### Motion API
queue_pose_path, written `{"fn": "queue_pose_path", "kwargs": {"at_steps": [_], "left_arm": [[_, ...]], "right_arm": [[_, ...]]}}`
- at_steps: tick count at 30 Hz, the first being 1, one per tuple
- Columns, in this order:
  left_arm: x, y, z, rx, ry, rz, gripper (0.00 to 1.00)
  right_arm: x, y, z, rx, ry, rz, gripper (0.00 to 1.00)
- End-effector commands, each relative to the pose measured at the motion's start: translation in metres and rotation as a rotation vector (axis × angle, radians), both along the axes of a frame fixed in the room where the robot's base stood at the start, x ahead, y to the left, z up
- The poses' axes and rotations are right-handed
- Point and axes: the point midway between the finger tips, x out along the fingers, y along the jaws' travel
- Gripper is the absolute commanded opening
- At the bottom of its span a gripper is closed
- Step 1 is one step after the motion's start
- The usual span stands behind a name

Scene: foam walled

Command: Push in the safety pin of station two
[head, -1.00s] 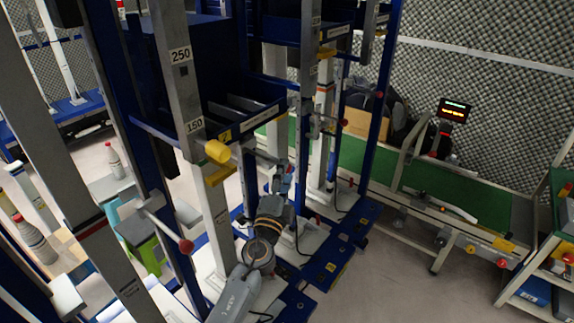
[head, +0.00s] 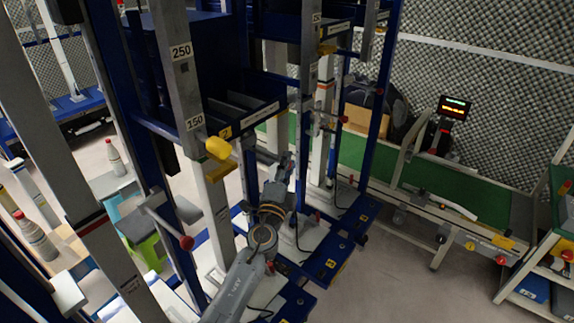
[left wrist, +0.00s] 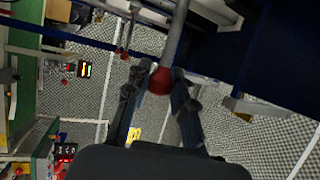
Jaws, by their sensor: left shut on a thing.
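The safety pin shows in the left wrist view as a grey rod ending in a red ball knob (left wrist: 161,80). The knob sits between the two fingers of my left gripper (left wrist: 158,88), which are shut on it. There, the knob is hidden by the gripper. How far the pin is in cannot be told. My right gripper is not in view.
A yellow knob (head: 218,148) sticks out of station two's column, close left of my arm. Another red ball knob (head: 187,243) stands on the nearer column. A green conveyor (head: 460,190) runs behind on the right. The floor in front of it is clear.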

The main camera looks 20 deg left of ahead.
Motion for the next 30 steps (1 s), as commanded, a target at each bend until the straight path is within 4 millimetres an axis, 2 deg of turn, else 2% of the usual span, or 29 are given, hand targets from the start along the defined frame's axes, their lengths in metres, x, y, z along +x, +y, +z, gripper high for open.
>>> {"fn": "queue_pose_path", "kwargs": {"at_steps": [4, 9, 13, 17, 25, 26, 29, 30], "left_arm": [[0.006, 0.014, -0.002, 0.005, 0.0, 0.001, 0.0], [0.02, 0.053, -0.003, 0.005, -0.001, 0.001, 0.0], [0.028, 0.075, -0.002, 0.003, 0.0, 0.0, 0.0], [0.031, 0.083, -0.001, 0.002, 0.001, -0.001, 0.0], [0.031, 0.085, 0.0, 0.001, -0.001, 0.002, 0.0], [0.031, 0.085, 0.0, 0.001, -0.001, 0.002, 0.28], [0.031, 0.085, 0.001, 0.001, -0.001, 0.002, 0.48], [0.031, 0.085, 0.001, 0.001, -0.001, 0.002, 0.48]], "right_arm": [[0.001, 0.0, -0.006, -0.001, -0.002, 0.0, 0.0], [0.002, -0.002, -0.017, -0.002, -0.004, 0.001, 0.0], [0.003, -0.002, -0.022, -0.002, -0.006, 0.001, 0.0], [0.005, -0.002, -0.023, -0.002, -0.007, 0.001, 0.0], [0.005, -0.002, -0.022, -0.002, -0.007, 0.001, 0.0], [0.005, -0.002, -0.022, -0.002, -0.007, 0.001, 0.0], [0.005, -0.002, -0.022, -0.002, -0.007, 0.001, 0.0], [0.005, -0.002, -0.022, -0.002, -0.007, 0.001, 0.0]]}}
